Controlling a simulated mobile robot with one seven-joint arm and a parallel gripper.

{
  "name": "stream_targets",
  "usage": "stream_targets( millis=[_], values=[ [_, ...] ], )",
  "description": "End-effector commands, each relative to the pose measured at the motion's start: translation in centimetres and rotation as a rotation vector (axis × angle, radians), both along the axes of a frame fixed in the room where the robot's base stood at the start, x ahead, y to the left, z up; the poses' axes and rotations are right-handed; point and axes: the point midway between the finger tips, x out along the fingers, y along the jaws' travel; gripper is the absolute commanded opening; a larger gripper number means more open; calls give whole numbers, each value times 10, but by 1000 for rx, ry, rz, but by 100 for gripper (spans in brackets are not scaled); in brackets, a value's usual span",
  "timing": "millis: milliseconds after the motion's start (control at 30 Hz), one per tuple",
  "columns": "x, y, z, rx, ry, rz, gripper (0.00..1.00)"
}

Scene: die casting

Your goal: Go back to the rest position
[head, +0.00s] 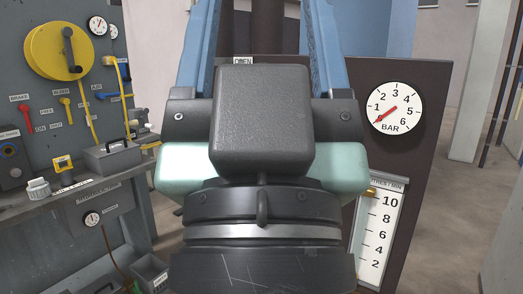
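My gripper (265,20) fills the middle of the head view, seen from behind. Its dark grey body and wrist stand in the centre. Two long blue fingers run up from it to the top edge, one on each side, with a wide gap between them. The fingertips are cut off by the top edge. Nothing is seen held in the visible part of the gap. My arm hides much of what lies straight ahead.
A dark panel (420,160) with a bar gauge (394,108) and a level scale (379,232) stands behind and right of my gripper. At left, a grey control board (45,95) carries a yellow wheel (52,51) and levers above a workbench (50,208). Open floor shows at far right.

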Motion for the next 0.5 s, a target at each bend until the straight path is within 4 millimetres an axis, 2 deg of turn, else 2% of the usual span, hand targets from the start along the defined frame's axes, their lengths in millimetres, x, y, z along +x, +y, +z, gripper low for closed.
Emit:
stream_targets(
  millis=[33, 500],
  values=[
    [0, 0, 32, 0, 0, 1, 68],
    [1, 1, 177, 1, 1, 4, 68]
  ],
)
